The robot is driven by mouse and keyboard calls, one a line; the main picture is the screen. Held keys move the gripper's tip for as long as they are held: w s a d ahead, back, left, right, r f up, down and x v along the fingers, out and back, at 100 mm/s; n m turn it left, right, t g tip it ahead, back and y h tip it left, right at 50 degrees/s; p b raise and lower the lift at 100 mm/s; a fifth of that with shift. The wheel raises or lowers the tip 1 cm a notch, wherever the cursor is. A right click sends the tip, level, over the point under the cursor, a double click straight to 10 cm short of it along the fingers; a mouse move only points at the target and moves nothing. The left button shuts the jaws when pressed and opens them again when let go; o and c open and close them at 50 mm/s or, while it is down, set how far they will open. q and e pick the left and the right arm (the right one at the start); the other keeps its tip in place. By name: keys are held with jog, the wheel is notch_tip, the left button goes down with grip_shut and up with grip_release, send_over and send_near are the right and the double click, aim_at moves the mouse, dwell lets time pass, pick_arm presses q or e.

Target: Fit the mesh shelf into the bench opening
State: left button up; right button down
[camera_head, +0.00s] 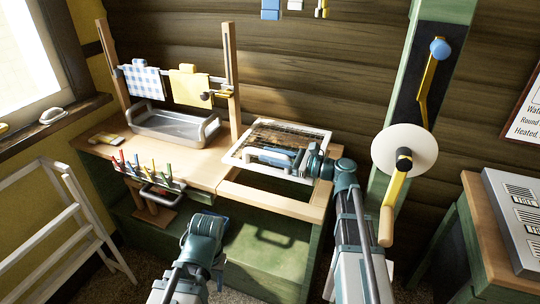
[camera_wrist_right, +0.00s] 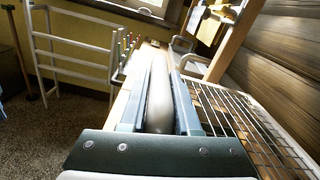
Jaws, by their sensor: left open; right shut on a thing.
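The mesh shelf (camera_head: 297,128), a white frame with thin wires, is tilted over the back of the bench opening (camera_head: 262,189) at the bench's right end. My right gripper (camera_head: 268,156) is shut on the shelf's near side bar. In the right wrist view, the pale bar lies between the fingers (camera_wrist_right: 160,95) and the wire grid (camera_wrist_right: 245,115) spreads to the right. The opening's wooden front rail (camera_head: 270,199) is bare and part of the gap shows in front of the shelf. I cannot tell whether the shelf touches the rails. My left gripper (camera_head: 212,222) is open and empty, low before the bench.
A metal basin (camera_head: 175,127) stands on the bench under a rail with checked (camera_head: 142,82) and yellow (camera_head: 189,86) cloths. Coloured pegs (camera_head: 140,170) line the bench's front edge. A white disc with a crank (camera_head: 404,150) is at right. A white rack (camera_head: 65,225) stands left.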

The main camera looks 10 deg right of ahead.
aim_at(271, 170)
pick_arm(q)
jog(key=shift+f, duration=0.1)
dwell(0.3)
jog(key=shift+f+b, duration=2.85)
jog(key=shift+b, duration=0.1)
pick_arm(e)
jog(key=shift+f, duration=2.9)
pick_arm(q)
jog(key=shift+f+b, duration=1.65)
pick_arm(e)
jog(key=shift+f, duration=1.65)
jog(key=c, duration=0.6)
grip_release()
jog(key=shift+r, duration=0.1)
pick_arm(q)
jog(key=shift+r, duration=0.1)
pick_arm(e)
jog(key=shift+o, duration=0.2)
